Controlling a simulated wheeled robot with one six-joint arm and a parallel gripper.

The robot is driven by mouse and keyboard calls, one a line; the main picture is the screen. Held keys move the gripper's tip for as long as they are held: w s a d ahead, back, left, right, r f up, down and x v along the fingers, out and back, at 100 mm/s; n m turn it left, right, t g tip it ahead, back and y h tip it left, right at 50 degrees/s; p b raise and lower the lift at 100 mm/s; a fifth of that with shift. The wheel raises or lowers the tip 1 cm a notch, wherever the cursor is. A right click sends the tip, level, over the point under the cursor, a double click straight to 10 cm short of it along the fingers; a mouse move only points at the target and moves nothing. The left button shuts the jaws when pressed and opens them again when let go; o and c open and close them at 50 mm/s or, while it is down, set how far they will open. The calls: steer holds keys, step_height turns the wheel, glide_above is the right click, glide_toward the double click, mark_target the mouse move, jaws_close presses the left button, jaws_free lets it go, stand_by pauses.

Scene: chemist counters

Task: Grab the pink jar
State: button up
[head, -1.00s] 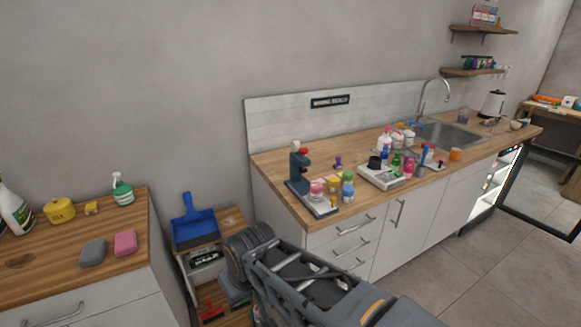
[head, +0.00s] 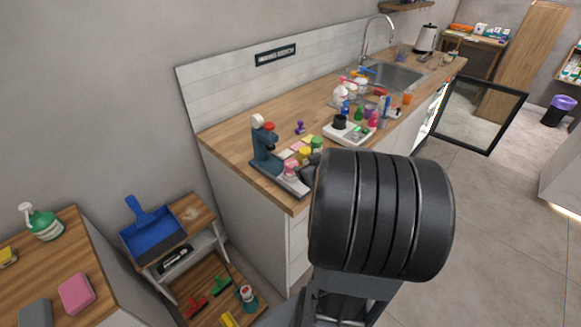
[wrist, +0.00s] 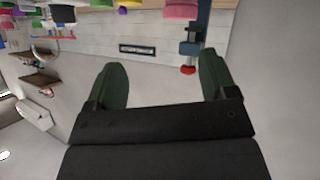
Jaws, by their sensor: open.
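A pink jar (head: 290,167) stands by the base of the dark blue microscope (head: 264,143) at the near end of the counter, partly hidden by my arm. A pink shape, apparently this jar (wrist: 180,11), shows at the top edge of the wrist view, cut off and beside the microscope. My gripper (wrist: 163,76) is open, its two green fingers spread with nothing between them. It is apart from the jar. In the head view my thick black arm link hides most of the gripper. Another pink container (head: 373,119) stands farther along the counter.
Yellow (head: 304,155) and green (head: 317,144) containers stand close beside the pink jar. A white scale (head: 346,133) with a black cup and several bottles stand beyond. The tiled backsplash (head: 290,75) runs behind. Bare wood (head: 232,134) lies left of the microscope.

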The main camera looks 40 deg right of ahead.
mark_target(292, 163)
steer(key=w+f+y, duration=0.1)
steer(key=f, duration=0.1)
steer(key=w+f+t+y, duration=0.1)
steer(key=w+y, duration=0.1)
steer(key=shift+w+f+n+t+y, duration=0.25)
steer(key=shift+f+n+t+y, duration=0.05)
steer(key=shift+f, duration=0.05)
steer(key=shift+x, duration=3.3)
steer(key=c, duration=1.1)
